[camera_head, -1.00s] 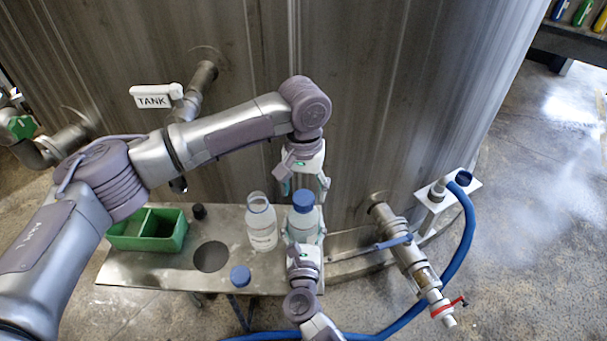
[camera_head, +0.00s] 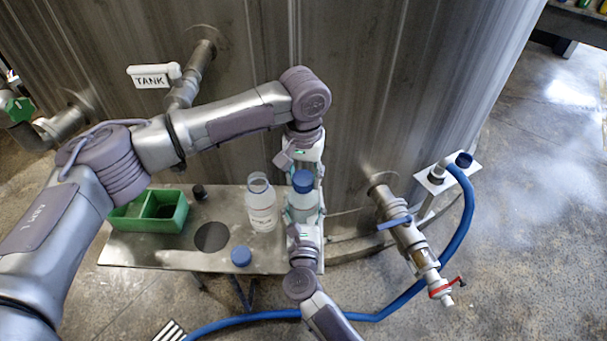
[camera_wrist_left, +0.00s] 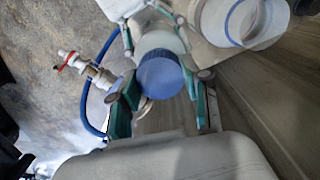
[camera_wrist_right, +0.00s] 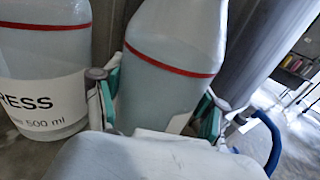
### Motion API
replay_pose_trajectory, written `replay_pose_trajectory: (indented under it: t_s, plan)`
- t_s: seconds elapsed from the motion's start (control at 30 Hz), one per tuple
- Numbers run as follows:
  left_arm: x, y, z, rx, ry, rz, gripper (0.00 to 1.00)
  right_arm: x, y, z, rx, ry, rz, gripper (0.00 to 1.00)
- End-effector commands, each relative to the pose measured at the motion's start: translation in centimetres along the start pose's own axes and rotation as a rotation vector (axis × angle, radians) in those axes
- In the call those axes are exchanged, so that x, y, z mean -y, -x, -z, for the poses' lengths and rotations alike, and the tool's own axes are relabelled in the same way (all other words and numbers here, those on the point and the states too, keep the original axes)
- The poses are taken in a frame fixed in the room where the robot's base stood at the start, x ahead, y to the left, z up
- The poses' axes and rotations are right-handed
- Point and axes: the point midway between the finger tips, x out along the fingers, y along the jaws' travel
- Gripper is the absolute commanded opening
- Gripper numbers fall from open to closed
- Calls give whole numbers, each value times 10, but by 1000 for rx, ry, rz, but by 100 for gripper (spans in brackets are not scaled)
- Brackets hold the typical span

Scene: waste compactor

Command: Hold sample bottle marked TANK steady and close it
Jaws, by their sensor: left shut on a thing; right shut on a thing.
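A sample bottle (camera_head: 303,212) with a blue cap (camera_head: 302,181) stands upright near the right end of the metal shelf. Its label text is hidden. My left gripper (camera_head: 303,170) points down from above, shut on the blue cap, which also shows between its fingers in the left wrist view (camera_wrist_left: 160,75). My right gripper (camera_head: 303,228) comes from the front and is shut around the bottle's body, seen between its fingers in the right wrist view (camera_wrist_right: 165,80). I cannot tell whether the cap is fully seated.
An uncapped bottle (camera_head: 261,208), its label ending in "RESS" in the right wrist view (camera_wrist_right: 45,70), stands close left. A loose blue cap (camera_head: 241,256), black cap (camera_head: 200,192) and green box (camera_head: 180,222) are on the shelf (camera_head: 125,255). The tank wall (camera_head: 350,100) rises behind; a valve pipe (camera_head: 405,235) juts at right.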

Motion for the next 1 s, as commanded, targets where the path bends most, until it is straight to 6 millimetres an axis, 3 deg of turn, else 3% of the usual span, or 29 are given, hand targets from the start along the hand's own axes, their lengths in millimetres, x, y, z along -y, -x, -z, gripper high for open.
replay_pose_trajectory:
  t_s: [0.17,0.6,0.67,0.8,0.83,0.97,1.0]
  plan:
    - [0,-1,0,0,-196,0,5,0,0,0,0,-1,0,0]
    - [0,-1,0,0,-1145,1,5,0,0,0,0,-1,0,0]
    - [0,-1,0,0,-1230,1,5,0,0,0,0,-1,0,0]
    - [0,-1,0,0,-1215,2,5,0,0,0,0,-1,0,0]
    - [0,-1,0,0,-1215,2,50,0,0,0,0,-1,0,0]
    - [0,-1,0,0,-1214,2,72,0,0,0,0,-1,0,0]
    - [0,-1,0,0,-1214,1,72,0,0,0,0,-1,0,0]
